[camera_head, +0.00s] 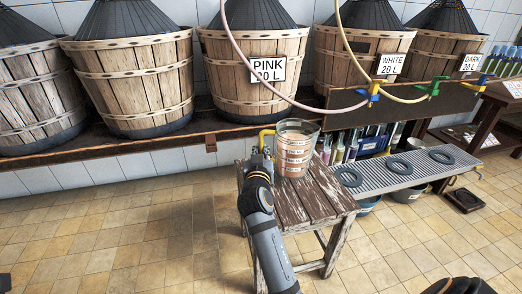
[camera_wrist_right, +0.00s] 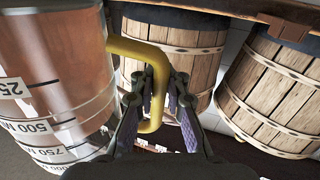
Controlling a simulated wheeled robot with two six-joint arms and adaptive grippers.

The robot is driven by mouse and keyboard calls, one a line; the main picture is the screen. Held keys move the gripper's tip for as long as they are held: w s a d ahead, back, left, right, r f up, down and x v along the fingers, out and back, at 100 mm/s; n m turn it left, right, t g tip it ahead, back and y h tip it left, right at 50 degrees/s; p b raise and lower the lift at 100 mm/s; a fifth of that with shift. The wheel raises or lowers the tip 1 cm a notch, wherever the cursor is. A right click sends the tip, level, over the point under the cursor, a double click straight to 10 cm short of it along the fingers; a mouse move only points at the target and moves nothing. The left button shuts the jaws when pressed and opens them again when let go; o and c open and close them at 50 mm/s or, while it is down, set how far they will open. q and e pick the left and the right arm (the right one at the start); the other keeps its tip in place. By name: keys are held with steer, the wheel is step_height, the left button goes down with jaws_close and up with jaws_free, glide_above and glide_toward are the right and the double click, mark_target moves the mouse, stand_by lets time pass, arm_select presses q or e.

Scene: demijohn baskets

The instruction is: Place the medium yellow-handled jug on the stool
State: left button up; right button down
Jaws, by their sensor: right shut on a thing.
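The clear jug (camera_head: 295,150) has a yellow handle (camera_head: 264,137), measuring marks and pinkish contents. It is upright over the far part of the worn wooden stool (camera_head: 312,205); its base looks to be at the seat, but I cannot tell whether it touches. My right gripper (camera_head: 262,160) is shut on the handle, at the jug's left side. In the right wrist view, the fingers (camera_wrist_right: 157,95) close around the yellow handle (camera_wrist_right: 150,55), with the marked jug wall (camera_wrist_right: 60,80) at left. My left gripper is not in view.
Wooden tubs (camera_head: 130,80) stand on a shelf along the wall behind. Hoses hang to coloured taps (camera_head: 374,89). A metal rack (camera_head: 395,175) with dark rings (camera_head: 398,166) is right of the stool. The tiled floor (camera_head: 120,230) at left is clear.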

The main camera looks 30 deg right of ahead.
steer(key=shift+f+b, duration=0.85)
stand_by(0.3)
steer(key=shift+r, duration=0.1)
step_height(320, 180, up, 4)
steer(key=p, duration=0.3)
steer(key=shift+p, duration=0.35)
stand_by(0.3)
